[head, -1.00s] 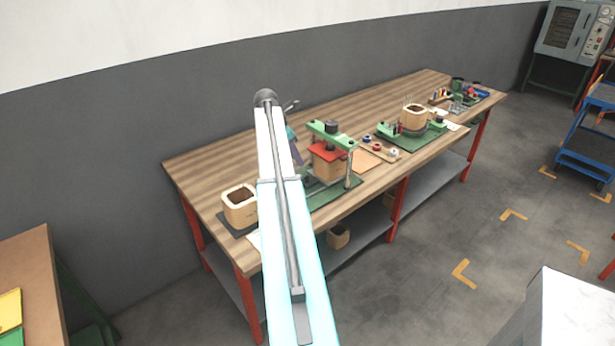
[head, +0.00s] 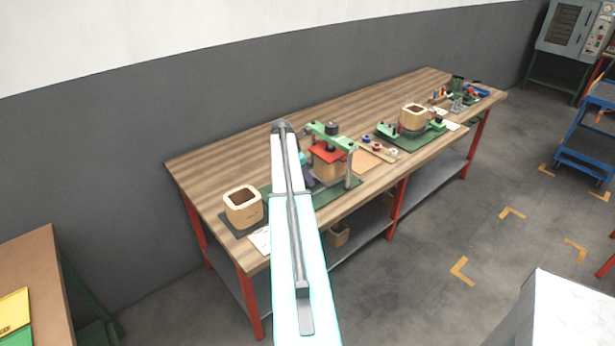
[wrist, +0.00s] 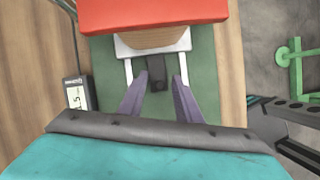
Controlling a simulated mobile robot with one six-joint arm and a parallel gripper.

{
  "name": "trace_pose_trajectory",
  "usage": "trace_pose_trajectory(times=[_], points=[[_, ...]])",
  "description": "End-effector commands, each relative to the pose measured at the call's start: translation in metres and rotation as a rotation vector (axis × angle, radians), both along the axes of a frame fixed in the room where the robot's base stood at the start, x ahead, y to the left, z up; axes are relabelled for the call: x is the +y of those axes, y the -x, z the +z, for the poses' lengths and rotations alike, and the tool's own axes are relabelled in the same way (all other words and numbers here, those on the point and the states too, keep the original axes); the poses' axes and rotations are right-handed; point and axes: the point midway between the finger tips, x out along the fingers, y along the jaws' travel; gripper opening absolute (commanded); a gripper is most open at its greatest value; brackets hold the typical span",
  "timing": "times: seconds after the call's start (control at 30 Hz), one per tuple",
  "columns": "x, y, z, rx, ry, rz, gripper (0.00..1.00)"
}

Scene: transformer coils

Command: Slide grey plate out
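The grey plate (wrist: 124,47) shows in the wrist view as a pale edge under a wooden coil block (wrist: 150,38), below a red plate (wrist: 150,12). A dark tab (wrist: 157,73) sticks out from its near side, between two pale rails. My gripper (wrist: 158,84) is open, its two purple-grey fingers on either side of the tab with gaps to it. In the head view my gripper (head: 307,174) is at the left side of the green press frame (head: 330,133). My arm hides part of the press base there, and the grey plate is not clear.
A wooden coil block (head: 243,208) stands on a dark mat to the left of my arm. A small meter (wrist: 77,94) lies left of the fingers in the wrist view. Spools (head: 377,147) and another fixture (head: 413,137) are farther right on the wooden bench (head: 225,150).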

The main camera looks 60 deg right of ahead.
Motion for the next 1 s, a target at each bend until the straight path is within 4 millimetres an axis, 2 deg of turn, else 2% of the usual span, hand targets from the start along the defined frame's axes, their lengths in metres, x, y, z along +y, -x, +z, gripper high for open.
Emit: trace_pose_trajectory(times=[0.4,0.6,1.0], points=[[-0.0019,0.0015,-0.0045,-0.001,0.001,-0.001,0.31],[-0.0021,0.0017,-0.0043,0.000,0.000,-0.001,0.00],[-0.0016,0.0040,-0.0041,-0.001,0.001,-0.005,0.00]])
